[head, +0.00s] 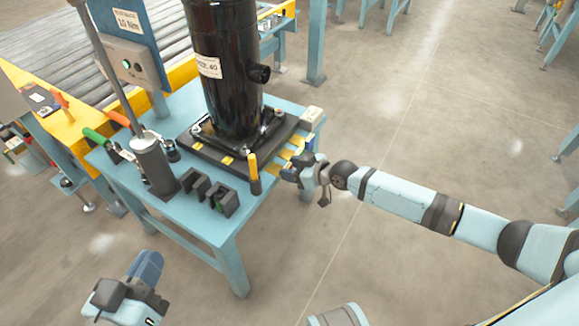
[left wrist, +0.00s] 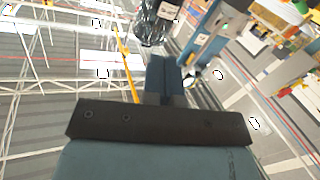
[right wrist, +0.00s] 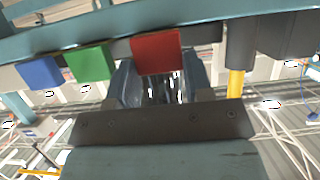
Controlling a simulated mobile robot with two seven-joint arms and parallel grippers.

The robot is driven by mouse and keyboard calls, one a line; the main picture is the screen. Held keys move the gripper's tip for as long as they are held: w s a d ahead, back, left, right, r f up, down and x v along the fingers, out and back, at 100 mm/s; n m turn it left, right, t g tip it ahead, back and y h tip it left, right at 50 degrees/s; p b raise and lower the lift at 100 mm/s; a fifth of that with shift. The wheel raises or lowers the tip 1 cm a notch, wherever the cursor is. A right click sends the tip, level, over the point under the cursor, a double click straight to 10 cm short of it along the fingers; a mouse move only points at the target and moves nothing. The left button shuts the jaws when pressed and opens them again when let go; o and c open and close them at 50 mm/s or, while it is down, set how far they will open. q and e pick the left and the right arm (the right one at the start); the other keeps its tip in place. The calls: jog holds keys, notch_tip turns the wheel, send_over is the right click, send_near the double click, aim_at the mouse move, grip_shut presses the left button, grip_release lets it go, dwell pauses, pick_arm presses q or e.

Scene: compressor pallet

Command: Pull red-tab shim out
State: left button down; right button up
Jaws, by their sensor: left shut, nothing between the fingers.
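In the right wrist view, a red tab (right wrist: 156,52) hangs at the edge of a dark plate, beside a green tab (right wrist: 90,62) and a blue tab (right wrist: 38,72). My right gripper (right wrist: 160,82) is open, its fingers spread to either side of the red tab's width; I cannot tell whether they touch it. In the head view my right gripper (head: 290,172) is at the right edge of the table, by the compressor's base, and the red tab is not distinguishable there. My left gripper (head: 147,262) is shut and empty, low in front of the table; its closed fingers show in the left wrist view (left wrist: 163,72).
The black compressor (head: 228,85) stands on a dark base plate (head: 195,147) on the blue table (head: 215,228). A yellow-topped post (head: 253,170) stands near my right gripper. Black blocks (head: 224,200) and a grey cylinder (head: 155,165) occupy the table's front.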

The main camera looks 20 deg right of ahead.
jog(key=shift+o, duration=0.7)
jog(key=shift+s, duration=0.1)
pick_arm(q)
jog(key=shift+d+r, duration=0.1)
pick_arm(e)
jog(key=shift+d, duration=0.1)
pick_arm(q)
notch_tip(320, 180, up, 7)
jog(key=t+p, duration=0.2)
jog(key=p, duration=0.2)
jog(key=shift+a+f+n+t, duration=0.2)
jog(key=shift+a+n+t, duration=0.1)
jog(key=shift+a+t, duration=0.1)
pick_arm(e)
jog(key=v, duration=1.3)
jog(key=shift+s+d+r, duration=0.2)
jog(key=shift+s+r, duration=0.05)
jog(key=shift+s, duration=0.05)
